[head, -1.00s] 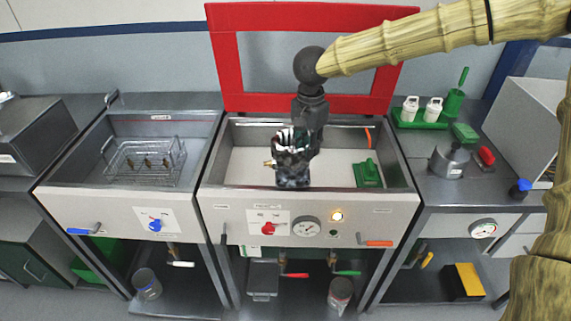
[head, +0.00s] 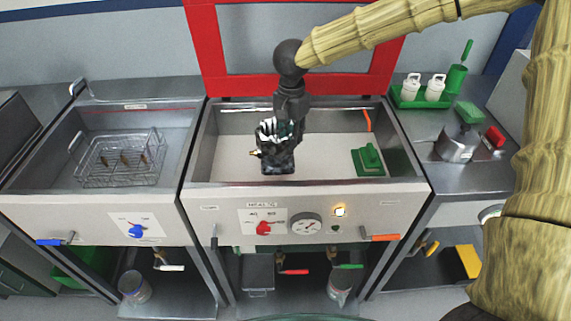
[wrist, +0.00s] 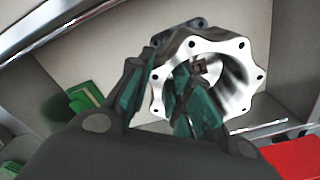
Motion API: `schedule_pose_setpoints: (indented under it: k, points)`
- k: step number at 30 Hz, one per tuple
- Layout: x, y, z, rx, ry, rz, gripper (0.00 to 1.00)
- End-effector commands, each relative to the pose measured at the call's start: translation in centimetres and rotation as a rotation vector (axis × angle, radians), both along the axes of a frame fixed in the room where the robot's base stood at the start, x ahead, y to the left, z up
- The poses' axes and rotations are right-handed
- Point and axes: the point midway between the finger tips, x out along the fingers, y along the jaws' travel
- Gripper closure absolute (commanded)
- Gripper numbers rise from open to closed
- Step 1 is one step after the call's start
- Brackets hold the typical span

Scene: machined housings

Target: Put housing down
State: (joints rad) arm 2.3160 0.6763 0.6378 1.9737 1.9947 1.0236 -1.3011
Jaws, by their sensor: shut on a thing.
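The housing (head: 279,161) is a metal body, dark and mottled below, with a bright scalloped flange on top. In the head view it stands upright inside the middle basin (head: 325,171), left of its centre. My gripper (head: 284,130) comes from above and is shut on it. In the wrist view one finger of my gripper (wrist: 160,95) reaches into the bore of the housing (wrist: 240,80) and the other lies outside its wall. The housing's underside is hidden, so I cannot tell whether it touches the basin floor.
A green block with a handle (head: 369,160) sits at the basin's right. A wire basket (head: 120,160) lies in the left basin. A raised red frame (head: 208,60) stands behind. The right counter holds a green tray (head: 420,102) with white bottles and a metal pot (head: 457,146).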

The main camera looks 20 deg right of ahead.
Motion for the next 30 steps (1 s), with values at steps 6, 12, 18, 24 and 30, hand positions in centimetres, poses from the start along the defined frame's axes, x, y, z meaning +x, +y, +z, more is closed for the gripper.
schedule_pose_setpoints:
  k: [6, 12, 18, 24, 30]
  points:
    - [0.0, 0.1, -3.0, -0.001, 0.001, 0.001, 1.0]
    - [0.1, 0.2, -4.7, 0.0, -0.001, 0.003, 1.0]
    - [0.1, 0.2, -5.6, 0.0, -0.001, 0.003, 1.0]
    - [0.1, 0.2, -7.7, -0.001, -0.001, 0.004, 1.0]
    - [0.1, 0.2, -8.6, 0.001, -0.003, 0.003, 1.0]
